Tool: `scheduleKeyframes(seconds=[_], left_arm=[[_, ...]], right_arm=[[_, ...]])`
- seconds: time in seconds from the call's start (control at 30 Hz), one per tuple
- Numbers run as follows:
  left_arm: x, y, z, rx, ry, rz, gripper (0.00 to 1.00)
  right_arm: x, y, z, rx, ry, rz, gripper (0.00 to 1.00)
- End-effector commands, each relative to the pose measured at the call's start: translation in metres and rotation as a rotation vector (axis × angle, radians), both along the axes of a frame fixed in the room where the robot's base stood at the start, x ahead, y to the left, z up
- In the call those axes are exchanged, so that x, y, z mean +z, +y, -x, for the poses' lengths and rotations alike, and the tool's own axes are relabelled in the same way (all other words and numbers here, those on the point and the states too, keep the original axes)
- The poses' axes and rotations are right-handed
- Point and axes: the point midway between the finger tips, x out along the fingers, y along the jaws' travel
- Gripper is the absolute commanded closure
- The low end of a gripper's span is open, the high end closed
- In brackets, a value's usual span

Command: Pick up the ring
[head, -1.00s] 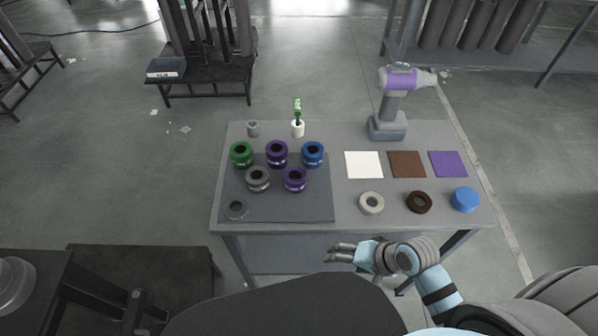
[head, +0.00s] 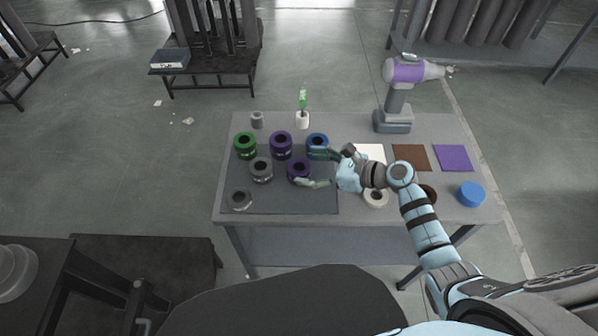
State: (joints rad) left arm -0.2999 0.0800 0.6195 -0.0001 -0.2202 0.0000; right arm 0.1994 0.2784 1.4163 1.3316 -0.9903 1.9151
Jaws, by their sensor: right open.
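The head view shows several rings, and I cannot tell which one the task means. On a dark grey mat (head: 290,205) sit a green ring (head: 245,153), a far purple ring (head: 281,152), a blue ring (head: 317,139), a grey ring (head: 261,176), a near purple ring (head: 295,177) and a small grey piece (head: 241,203). My right gripper (head: 312,169) is open over the mat's right part, its fingers pointing left at the near purple ring. One finger partly covers the blue ring. Whether it touches any ring is unclear. My left gripper is out of view.
On the table's right lie a white ring (head: 376,200), a brown ring mostly behind my arm, a blue disc (head: 471,194), and white, brown (head: 411,157) and purple (head: 453,158) squares.

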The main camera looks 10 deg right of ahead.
Motion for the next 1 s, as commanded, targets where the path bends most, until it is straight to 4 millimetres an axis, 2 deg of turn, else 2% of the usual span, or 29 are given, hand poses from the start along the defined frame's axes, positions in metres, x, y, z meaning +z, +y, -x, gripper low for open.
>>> scheduleKeyframes(seconds=[0.13, 0.27, 0.47, 0.83, 1.0], left_arm=[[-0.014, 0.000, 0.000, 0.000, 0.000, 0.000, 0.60], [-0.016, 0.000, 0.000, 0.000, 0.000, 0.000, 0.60], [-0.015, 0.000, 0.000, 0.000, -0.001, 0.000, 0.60], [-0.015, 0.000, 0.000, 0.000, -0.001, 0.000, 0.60], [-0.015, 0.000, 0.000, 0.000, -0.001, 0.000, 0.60]], right_arm=[[-0.023, 0.017, -0.015, 0.002, 0.001, -0.002, 0.29], [-0.027, 0.030, -0.026, 0.002, 0.000, 0.000, 0.29], [-0.027, 0.030, -0.026, 0.002, 0.000, 0.002, 0.29], [-0.026, 0.030, -0.026, 0.002, 0.000, 0.002, 0.88], [-0.026, 0.030, -0.026, 0.002, -0.001, 0.001, 0.89]])
